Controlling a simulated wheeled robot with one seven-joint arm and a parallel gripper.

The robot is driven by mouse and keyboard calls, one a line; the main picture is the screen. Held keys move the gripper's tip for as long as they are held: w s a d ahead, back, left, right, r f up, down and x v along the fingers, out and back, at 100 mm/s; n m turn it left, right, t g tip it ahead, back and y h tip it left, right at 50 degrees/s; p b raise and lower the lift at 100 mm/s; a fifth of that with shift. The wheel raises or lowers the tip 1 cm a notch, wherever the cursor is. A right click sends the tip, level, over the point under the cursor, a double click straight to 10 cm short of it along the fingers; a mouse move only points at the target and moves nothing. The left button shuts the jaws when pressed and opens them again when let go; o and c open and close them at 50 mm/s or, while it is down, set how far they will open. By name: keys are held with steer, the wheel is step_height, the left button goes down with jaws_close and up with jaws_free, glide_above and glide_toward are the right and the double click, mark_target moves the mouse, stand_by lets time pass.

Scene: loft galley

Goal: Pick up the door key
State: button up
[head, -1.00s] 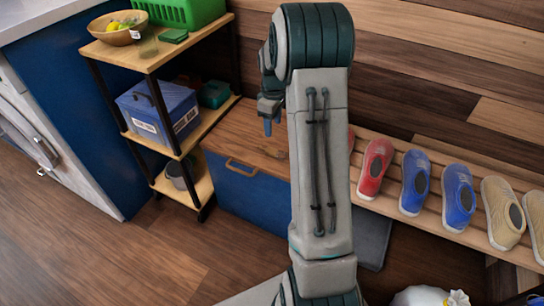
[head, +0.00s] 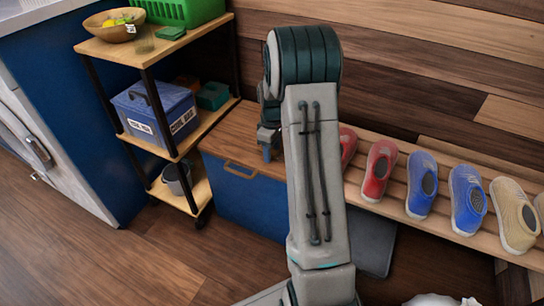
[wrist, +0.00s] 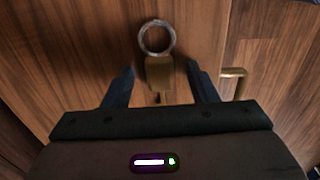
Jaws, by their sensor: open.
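The door key (wrist: 159,71) shows in the wrist view as a brass-coloured piece with a silver ring (wrist: 143,44) at its far end. It appears to lie on a brown wood surface. My gripper (wrist: 161,66) is open, with one dark finger on each side of the brass part. The ring lies beyond the fingertips. I cannot tell the height left between the fingers and the wood. In the head view my gripper (head: 268,152) is low over the wooden top of the blue drawer bench (head: 240,196), and the key is hidden by my arm.
A shelf rack (head: 160,48) holding a blue box (head: 150,110) stands left of the bench. A slatted rack (head: 395,208) with several shoes is at the right. The wood wall rises behind. A brass handle (wrist: 233,73) shows near the right finger.

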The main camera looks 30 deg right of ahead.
steer(key=c, duration=1.1)
steer(key=shift+r, duration=0.1)
